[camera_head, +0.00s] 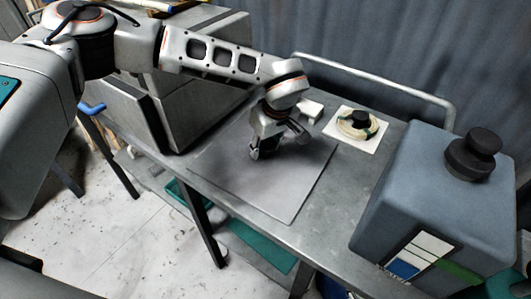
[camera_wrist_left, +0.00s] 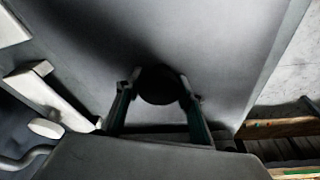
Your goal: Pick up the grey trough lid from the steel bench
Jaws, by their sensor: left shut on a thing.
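The grey trough lid (camera_head: 225,178) is a flat square panel over the steel bench (camera_head: 345,195), and it fills much of the left wrist view (camera_wrist_left: 210,40). My left gripper (camera_head: 275,145) reaches down to the lid's middle. In the left wrist view its two fingers (camera_wrist_left: 158,93) sit on either side of a round black knob (camera_wrist_left: 158,83) on the lid, shut on it. The gripper hides the knob in the head view. I cannot tell whether the lid touches the bench. My right gripper is out of view.
A blue-grey box (camera_head: 430,205) with a black cap stands at the bench's right end. A white square plate (camera_head: 350,143) with a coil and black knob lies behind the lid. A metal rail (camera_head: 385,80) runs along the back. A large grey box stands left.

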